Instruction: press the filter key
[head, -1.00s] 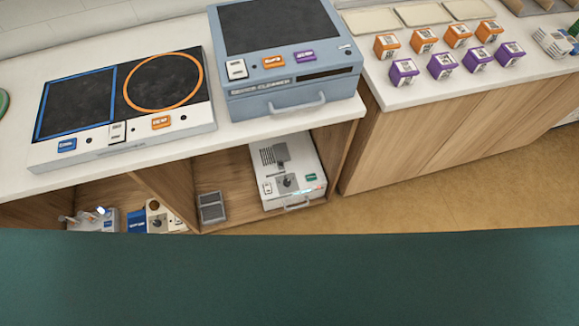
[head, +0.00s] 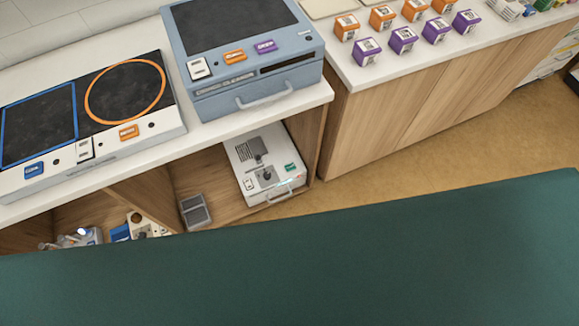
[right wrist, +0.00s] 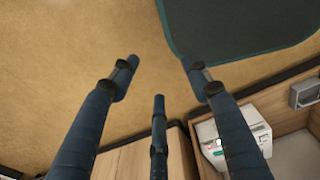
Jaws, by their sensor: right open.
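No key that I can read as a filter key shows; the key labels are too small to read surely. A white machine (head: 240,148) with a green key (head: 290,167) and a dark knob stands on the low shelf. A blue-grey machine (head: 215,104) on the counter has an orange key (head: 234,56) and a purple key (head: 265,46). In the right wrist view my right gripper (right wrist: 158,78) is open and empty above the floor. The white machine (right wrist: 207,133) is partly hidden behind a finger there. My left gripper is out of view.
A dark-topped panel (head: 150,133) with blue and orange keys lies on the counter at left. Orange boxes (head: 346,27) and purple boxes (head: 367,50) stand on the right counter. A dark green surface (head: 300,265) fills the foreground. Wooden floor (head: 420,150) lies between it and the cabinets.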

